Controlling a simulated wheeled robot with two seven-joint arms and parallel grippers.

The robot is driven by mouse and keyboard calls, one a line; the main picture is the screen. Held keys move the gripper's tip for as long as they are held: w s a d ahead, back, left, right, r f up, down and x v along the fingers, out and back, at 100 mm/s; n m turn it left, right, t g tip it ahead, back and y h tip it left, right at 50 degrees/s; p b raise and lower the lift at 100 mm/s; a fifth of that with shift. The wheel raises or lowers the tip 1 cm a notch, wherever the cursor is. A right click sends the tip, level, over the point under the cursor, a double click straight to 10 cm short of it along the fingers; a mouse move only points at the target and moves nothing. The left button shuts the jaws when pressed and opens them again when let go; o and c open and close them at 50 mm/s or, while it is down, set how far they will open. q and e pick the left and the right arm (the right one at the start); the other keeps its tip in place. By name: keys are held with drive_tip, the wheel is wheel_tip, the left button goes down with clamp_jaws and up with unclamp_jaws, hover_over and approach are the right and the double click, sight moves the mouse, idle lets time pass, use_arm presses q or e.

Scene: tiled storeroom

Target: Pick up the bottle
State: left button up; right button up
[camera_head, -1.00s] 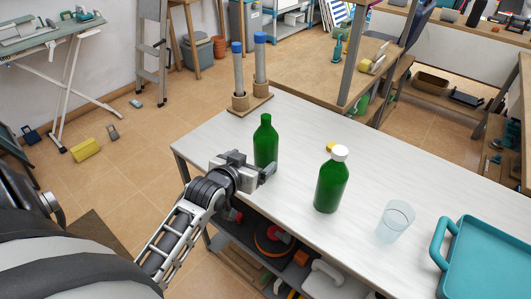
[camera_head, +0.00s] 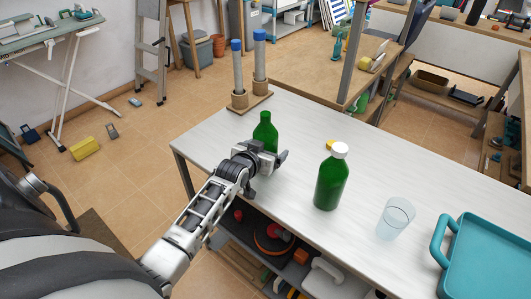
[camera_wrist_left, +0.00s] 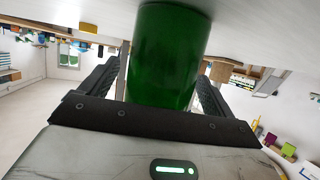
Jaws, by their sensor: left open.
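A green bottle without a visible cap (camera_head: 265,131) stands upright on the white table (camera_head: 400,165), near its left end. My left gripper (camera_head: 270,160) is open at this bottle, on its near side, and hides its lower part. In the left wrist view the green bottle (camera_wrist_left: 168,55) lies between the two open fingers, with the fingers on both sides; whether they touch it I cannot tell. A second green bottle with a white cap (camera_head: 331,180) stands upright to the right, apart from the gripper. My right gripper is not in view.
A clear cup (camera_head: 395,219) and a teal tray (camera_head: 483,262) stand on the right of the table. A wooden stand (camera_head: 250,102) with two blue-topped tubes is behind the bottle. A small yellow object (camera_head: 331,145) lies behind the capped bottle. A shelf with items is below the table.

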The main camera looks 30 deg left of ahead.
use_arm(q)
drive_tip(key=shift+c, duration=0.3)
drive_tip(key=c, duration=1)
drive_tip(key=shift+r, duration=0.1)
drive_tip(key=shift+c, duration=1.4)
